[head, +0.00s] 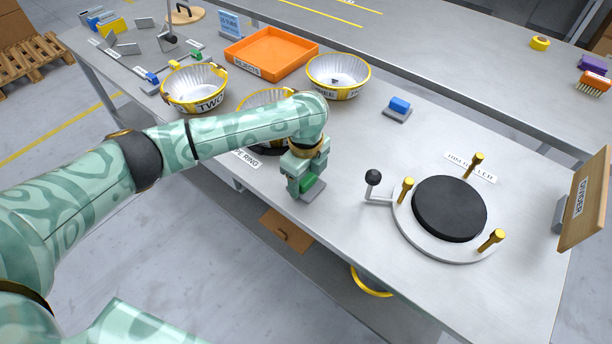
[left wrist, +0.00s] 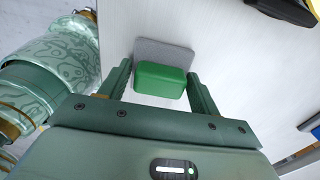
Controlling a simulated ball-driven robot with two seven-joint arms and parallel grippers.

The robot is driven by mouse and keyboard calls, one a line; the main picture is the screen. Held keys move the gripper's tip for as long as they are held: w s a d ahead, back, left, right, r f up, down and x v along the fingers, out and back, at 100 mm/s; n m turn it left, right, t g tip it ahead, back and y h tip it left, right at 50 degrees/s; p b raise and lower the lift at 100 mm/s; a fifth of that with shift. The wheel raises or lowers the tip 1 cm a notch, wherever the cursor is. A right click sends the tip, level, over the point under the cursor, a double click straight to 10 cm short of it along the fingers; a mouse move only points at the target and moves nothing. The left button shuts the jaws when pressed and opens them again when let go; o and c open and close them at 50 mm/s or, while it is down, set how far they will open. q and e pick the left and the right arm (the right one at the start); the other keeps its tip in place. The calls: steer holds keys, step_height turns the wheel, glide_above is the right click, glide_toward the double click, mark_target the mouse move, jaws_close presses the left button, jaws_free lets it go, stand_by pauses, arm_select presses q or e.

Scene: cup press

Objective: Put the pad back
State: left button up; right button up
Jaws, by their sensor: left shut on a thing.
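The pad, a grey plate (head: 316,194) with a green grip block on top (head: 313,184), is at the table's front edge in the head view. My left gripper (head: 306,184) is over it with its fingers on either side of the green block. In the left wrist view the green block (left wrist: 161,81) sits between the fingertips, and the grey plate (left wrist: 163,52) shows beyond it. The gripper is shut on the green block. I cannot tell whether the plate touches the table. My right gripper is not in view.
A similar blue-topped pad (head: 399,107) stands farther back. A turntable with a black disc (head: 449,208), gold posts and a black-knobbed lever is to the right. Yellow-rimmed bowls (head: 339,76) and an orange tray (head: 271,54) are behind my arm. The table between the pads is clear.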

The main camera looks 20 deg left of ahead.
arm_select(q)
steer(key=o, duration=1)
steer(key=shift+c, duration=0.2)
step_height(320, 180, up, 12)
steer(key=p, duration=0.6)
steer(key=shift+r+p, duration=0.15)
steer(key=shift+p, duration=0.2)
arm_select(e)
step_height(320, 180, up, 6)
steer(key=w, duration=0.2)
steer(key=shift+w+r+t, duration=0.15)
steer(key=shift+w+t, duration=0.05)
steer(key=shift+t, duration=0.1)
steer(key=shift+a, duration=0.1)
